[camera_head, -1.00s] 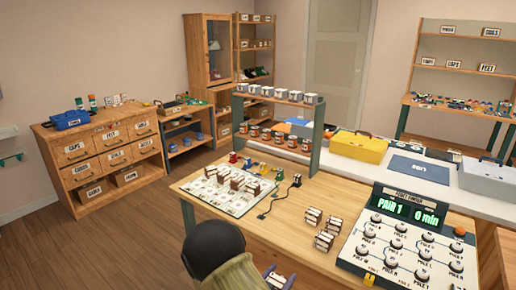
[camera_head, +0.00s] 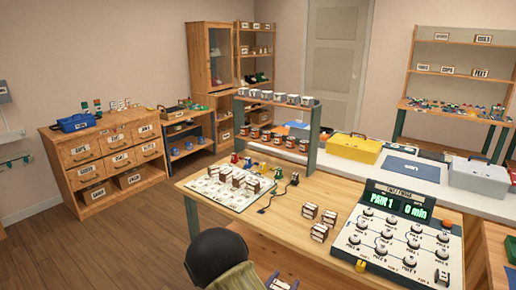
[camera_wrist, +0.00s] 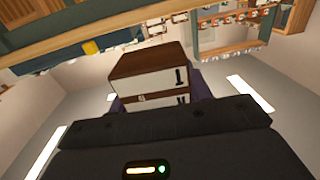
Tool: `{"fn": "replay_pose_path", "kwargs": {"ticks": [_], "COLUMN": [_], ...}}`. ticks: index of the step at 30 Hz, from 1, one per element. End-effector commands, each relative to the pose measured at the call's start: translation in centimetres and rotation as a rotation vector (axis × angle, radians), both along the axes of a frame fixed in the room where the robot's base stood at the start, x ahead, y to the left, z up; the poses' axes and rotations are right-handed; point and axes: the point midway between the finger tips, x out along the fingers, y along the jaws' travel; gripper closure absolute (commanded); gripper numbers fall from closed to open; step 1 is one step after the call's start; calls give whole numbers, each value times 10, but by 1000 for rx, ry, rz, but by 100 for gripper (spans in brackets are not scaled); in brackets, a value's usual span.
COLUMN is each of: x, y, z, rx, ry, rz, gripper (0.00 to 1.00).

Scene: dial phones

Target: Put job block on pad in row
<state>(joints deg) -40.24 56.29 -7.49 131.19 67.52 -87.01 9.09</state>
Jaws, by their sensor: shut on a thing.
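My gripper (camera_wrist: 155,98) is shut on a job block (camera_wrist: 152,68) with a brown top and white labelled sides, seen close up in the wrist view. In the head view my gripper (camera_head: 280,283) is low at the bottom edge, in front of the table, and the block there is mostly cut off. A white sheet of round pads (camera_head: 205,190) lies at the table's left. Several brown-and-white blocks (camera_head: 250,184) stand on its right part. A few similar blocks (camera_head: 320,231) stand on bare wood right of the middle. Pad markings are too small to read.
A sloped panel of knobs (camera_head: 405,237) with a green display reading "PAIR 1" and "0 min" stands on the right. Small coloured figures (camera_head: 247,162) stand behind the sheet. A shelf rack (camera_head: 310,143) rises at the back. The table front (camera_head: 275,232) is bare.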

Motion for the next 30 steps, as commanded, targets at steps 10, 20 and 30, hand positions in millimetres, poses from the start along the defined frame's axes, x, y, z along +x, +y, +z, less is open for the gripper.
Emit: {"fn": "replay_pose_path", "kwargs": {"ticks": [10,20,30], "x": [18,37,33], "y": [-28,-73,-83], "z": [-12,-36,-29], "rx": [-3,-7,-5], "ry": [2,6,3], "rz": [82,222,311], "gripper": [75,75,75]}}
